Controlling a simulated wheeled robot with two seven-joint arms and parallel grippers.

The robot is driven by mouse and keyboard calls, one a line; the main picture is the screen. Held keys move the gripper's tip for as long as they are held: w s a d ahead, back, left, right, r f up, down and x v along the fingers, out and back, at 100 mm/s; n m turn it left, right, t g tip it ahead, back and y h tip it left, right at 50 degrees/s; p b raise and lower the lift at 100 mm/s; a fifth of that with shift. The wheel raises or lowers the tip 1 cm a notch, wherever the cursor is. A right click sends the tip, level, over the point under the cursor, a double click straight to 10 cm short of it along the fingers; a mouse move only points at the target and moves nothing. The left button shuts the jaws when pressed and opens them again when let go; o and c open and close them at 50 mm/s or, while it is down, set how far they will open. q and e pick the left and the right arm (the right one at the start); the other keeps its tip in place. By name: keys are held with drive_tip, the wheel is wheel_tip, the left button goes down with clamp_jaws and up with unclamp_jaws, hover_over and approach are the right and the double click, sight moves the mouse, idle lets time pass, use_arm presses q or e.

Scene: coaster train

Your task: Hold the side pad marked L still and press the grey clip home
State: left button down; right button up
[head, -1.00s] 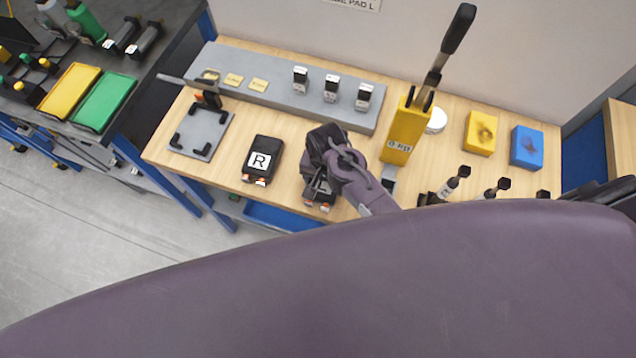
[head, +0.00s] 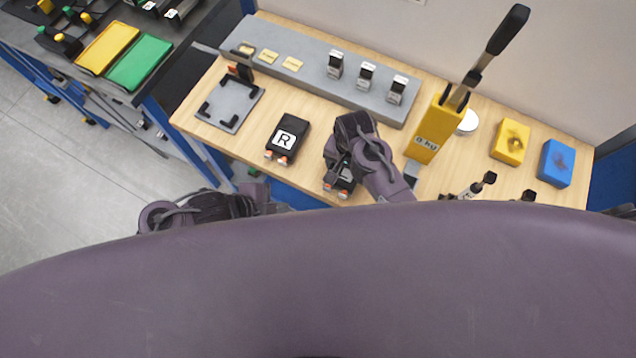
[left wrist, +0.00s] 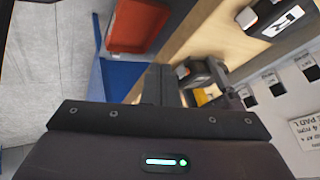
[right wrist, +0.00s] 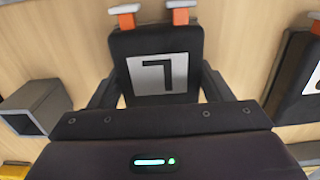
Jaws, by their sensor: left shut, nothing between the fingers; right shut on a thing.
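The side pad marked L (right wrist: 165,75) is black with a white label in the right wrist view. Its front end, with two orange parts, shows below my right gripper (head: 343,170) in the head view (head: 345,183). My right gripper is shut on this pad at the table's front, a finger along each side. Pale grey caps (right wrist: 125,9) top the orange parts; I cannot tell whether one is the grey clip, or how it is seated. My left gripper (head: 282,207) is shut and empty off the table's front edge. Its closed fingers (left wrist: 160,84) point toward the held pad.
The pad marked R (head: 287,136) lies left of my right gripper. A grey cornered fixture (head: 230,108), a long grey rack (head: 300,82) and a yellow lever press (head: 434,130) stand on the table. A red bin (left wrist: 137,25) shows in the left wrist view.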

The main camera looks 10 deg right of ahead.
use_arm(q)
drive_tip(key=r+m, duration=0.1)
drive_tip(key=s+r, duration=0.1)
drive_tip(key=s+d+r+m, duration=0.1)
drive_tip(key=r, duration=0.1)
drive_tip(key=shift+d+r+m, duration=0.1)
drive_tip(key=shift+m, duration=0.2)
drive_tip(key=shift+w+d, duration=0.1)
drive_tip(key=w+d+f, duration=0.5)
drive_tip(key=d+f, duration=0.2)
drive_tip(key=f, duration=0.1)
drive_tip(key=shift+d, duration=0.35)
drive_tip(key=shift+w, duration=0.1)
